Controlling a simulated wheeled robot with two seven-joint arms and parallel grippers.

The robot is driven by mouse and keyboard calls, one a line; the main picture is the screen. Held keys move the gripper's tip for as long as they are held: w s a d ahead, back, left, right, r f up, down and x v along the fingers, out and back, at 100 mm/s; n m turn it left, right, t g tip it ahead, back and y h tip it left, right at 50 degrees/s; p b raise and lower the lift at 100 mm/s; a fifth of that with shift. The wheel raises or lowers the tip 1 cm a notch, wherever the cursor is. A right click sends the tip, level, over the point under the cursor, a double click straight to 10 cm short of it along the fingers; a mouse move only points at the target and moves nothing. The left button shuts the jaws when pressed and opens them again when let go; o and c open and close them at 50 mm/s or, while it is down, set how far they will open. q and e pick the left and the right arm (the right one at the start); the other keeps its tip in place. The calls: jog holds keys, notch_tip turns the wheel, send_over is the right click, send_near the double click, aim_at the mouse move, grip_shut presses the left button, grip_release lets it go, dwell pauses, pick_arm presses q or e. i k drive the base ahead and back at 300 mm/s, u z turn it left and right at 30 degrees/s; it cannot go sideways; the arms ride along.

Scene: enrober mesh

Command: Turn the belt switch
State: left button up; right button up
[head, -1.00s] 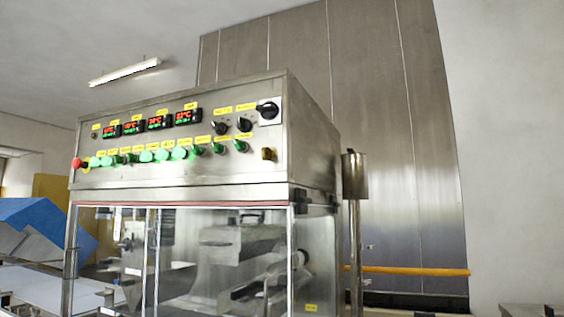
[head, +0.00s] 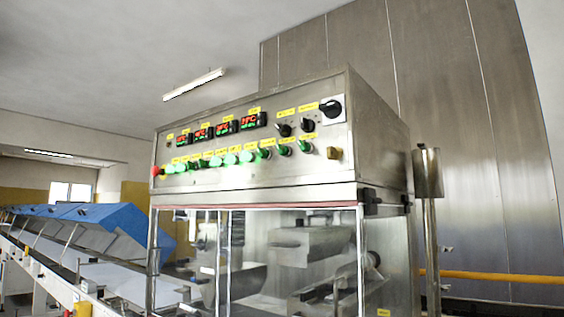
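The control panel (head: 225,182) is on the front of a steel machine cabinet in the head view. It carries a row of lit green buttons (head: 231,159), several red digital displays (head: 226,128) and a red stop button (head: 155,170) at its left end. Two small black knobs (head: 284,130) (head: 308,126) and a larger black rotary switch (head: 331,109) on a pale plate are at the upper right. The yellow labels are too small to read, so I cannot tell which one is the belt switch. Neither gripper is in view.
Below the panel is a clear-fronted enclosure (head: 290,262) with metal parts inside. A conveyor (head: 130,285) with blue covers (head: 110,225) runs off to the left. A steel post (head: 429,230) and a yellow pipe (head: 490,276) are on the right.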

aim_at(229, 159)
jog(key=k, duration=0.5)
jog(key=u, duration=0.65)
jog(key=i, duration=1.7)
jog(key=z, duration=0.7)
